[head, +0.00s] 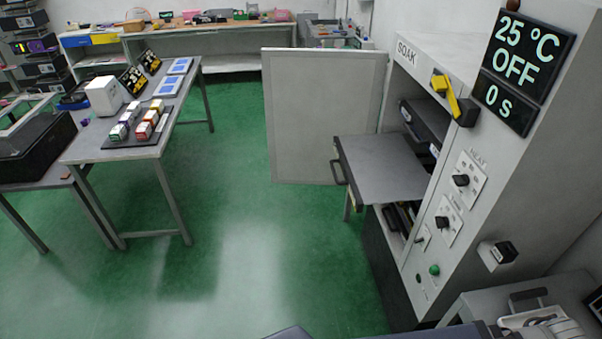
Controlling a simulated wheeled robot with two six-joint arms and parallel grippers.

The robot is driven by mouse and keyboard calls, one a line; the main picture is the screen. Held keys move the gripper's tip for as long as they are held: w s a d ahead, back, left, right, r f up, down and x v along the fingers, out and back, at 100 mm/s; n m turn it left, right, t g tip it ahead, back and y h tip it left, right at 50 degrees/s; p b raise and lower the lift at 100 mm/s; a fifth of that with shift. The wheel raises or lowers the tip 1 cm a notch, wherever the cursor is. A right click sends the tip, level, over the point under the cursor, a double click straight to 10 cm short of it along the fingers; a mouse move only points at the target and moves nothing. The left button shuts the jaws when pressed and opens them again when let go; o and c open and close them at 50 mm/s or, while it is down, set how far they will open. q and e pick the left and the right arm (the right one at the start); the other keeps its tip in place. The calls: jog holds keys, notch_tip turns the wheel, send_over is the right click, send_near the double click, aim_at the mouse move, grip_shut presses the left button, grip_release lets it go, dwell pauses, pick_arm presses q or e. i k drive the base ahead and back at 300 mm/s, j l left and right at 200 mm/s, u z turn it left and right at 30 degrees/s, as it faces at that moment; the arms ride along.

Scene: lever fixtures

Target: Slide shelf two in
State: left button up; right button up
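The oven cabinet marked SOAK (420,62) stands at the right with its door (325,115) swung wide open. A flat grey shelf (385,165) sticks far out of the opening at mid height. Its dark handle (338,172) is on the outer edge, facing left. Its top looks bare. Another dark shelf (425,120) sits inside above it, and dark shelf parts (402,215) show inside below it. No shelf numbers are readable. Only parts of my own body show along the bottom edge; neither gripper's fingers are in view, and nothing touches the shelf.
A yellow-handled lever (445,90) and a display (520,70) reading 25 °C, OFF, 0 s are on the cabinet. Knobs (460,180) and a green button (434,270) sit below. A table (120,154) with small boxes stands left. Green floor (240,230) between is clear.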

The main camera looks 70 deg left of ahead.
aim_at(378, 168)
jog(key=j+u, duration=0.15)
jog(key=u, duration=1.8)
jog(key=i+j+z, duration=0.15)
jog(key=z, duration=0.25)
jog(key=i+j+z, duration=0.1)
jog(key=z, duration=0.3)
jog(key=i+j+z, duration=0.1)
jog(key=j+z, duration=0.25)
jog(key=l, duration=0.1)
